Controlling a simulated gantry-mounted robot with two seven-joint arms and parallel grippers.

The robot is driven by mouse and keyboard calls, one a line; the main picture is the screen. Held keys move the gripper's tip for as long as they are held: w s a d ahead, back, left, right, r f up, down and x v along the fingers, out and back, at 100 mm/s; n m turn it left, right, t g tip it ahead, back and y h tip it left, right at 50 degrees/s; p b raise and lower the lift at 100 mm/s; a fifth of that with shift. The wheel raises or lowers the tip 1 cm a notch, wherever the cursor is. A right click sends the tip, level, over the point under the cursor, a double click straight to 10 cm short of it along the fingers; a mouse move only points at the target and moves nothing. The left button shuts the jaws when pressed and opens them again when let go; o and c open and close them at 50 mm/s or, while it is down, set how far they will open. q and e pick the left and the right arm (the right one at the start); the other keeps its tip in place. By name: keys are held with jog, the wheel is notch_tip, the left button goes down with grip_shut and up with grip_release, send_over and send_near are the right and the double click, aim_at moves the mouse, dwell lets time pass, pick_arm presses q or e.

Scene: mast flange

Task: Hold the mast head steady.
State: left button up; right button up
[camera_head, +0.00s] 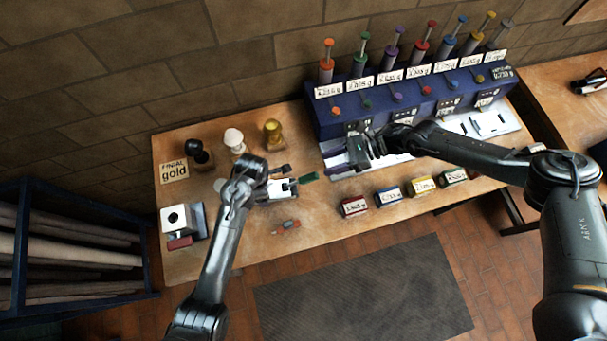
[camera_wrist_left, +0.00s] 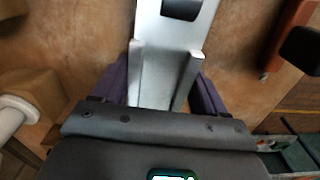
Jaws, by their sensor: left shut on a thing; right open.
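My left gripper (camera_head: 280,188) is over the left half of the wooden bench, shut on a pale silver piece. In the left wrist view this silver piece (camera_wrist_left: 165,80) runs between the two fingers (camera_wrist_left: 162,70) and has a dark rounded mark at its far end. My right gripper (camera_head: 362,150) is open in front of the dark blue dispenser rack (camera_head: 335,130). I cannot make out which thing is the mast head.
Several small labelled boxes (camera_head: 389,197) line the bench's front edge. A red-orange item (camera_head: 285,227) lies below the left gripper.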

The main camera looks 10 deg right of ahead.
aim_at(298, 181)
jog(key=a+f+n, duration=0.1)
jog(key=a+f, duration=0.1)
jog(key=a, duration=0.1)
jog(key=s+a+f, duration=0.1)
jog(key=a+f, duration=0.1)
jog(key=a, duration=0.1)
jog(key=a+f+n, duration=0.1)
jog(key=a, duration=0.1)
jog(key=shift+s+a+f+n, duration=0.3)
jog(key=shift+s+a+f, duration=0.1)
jog(key=shift+y, duration=0.3)
grip_shut()
